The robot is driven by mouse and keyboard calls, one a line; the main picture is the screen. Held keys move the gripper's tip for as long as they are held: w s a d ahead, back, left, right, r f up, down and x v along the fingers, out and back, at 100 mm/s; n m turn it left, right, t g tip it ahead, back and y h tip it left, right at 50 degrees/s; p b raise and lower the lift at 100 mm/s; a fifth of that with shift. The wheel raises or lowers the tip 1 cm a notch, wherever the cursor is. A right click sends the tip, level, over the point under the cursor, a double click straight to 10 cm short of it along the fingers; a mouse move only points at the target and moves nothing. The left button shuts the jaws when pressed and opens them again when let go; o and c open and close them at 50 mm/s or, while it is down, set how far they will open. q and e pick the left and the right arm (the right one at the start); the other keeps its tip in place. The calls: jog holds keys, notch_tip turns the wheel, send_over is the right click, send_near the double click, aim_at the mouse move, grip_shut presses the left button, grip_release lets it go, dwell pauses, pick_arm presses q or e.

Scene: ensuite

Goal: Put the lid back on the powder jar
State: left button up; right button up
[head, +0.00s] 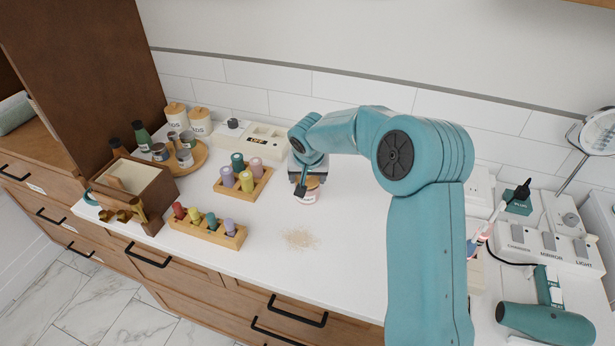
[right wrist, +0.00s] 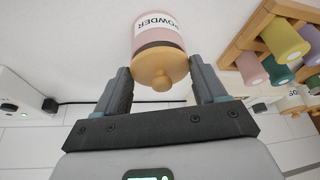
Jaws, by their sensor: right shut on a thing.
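The pink powder jar (head: 309,197) stands upright on the white counter, below my right gripper (head: 304,184). In the right wrist view the jar (right wrist: 160,30) shows its POWDER label upside down. The round wooden lid (right wrist: 160,68) with a small knob is between the two fingers of my right gripper (right wrist: 159,72), which is shut on it. The lid is at the mouth of the jar, with a dark band between it and the pink body. I cannot tell whether it is fully seated. My left gripper is out of view.
Spilled powder (head: 299,239) lies on the counter in front of the jar. Wooden racks of coloured rollers (head: 207,227) (head: 243,179) stand to the left. A hair dryer (head: 545,322) and a switch panel (head: 548,247) are at the right. The counter around the spill is clear.

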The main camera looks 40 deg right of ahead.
jog(key=shift+b, duration=0.3)
dwell(0.9)
jog(key=shift+f+b, duration=0.2)
jog(key=shift+b, duration=0.6)
dwell(0.8)
jog(key=o, duration=1.1)
jog(key=shift+r, duration=0.1)
jog(key=shift+r+p, duration=2.1)
jog(key=shift+r, duration=1.4)
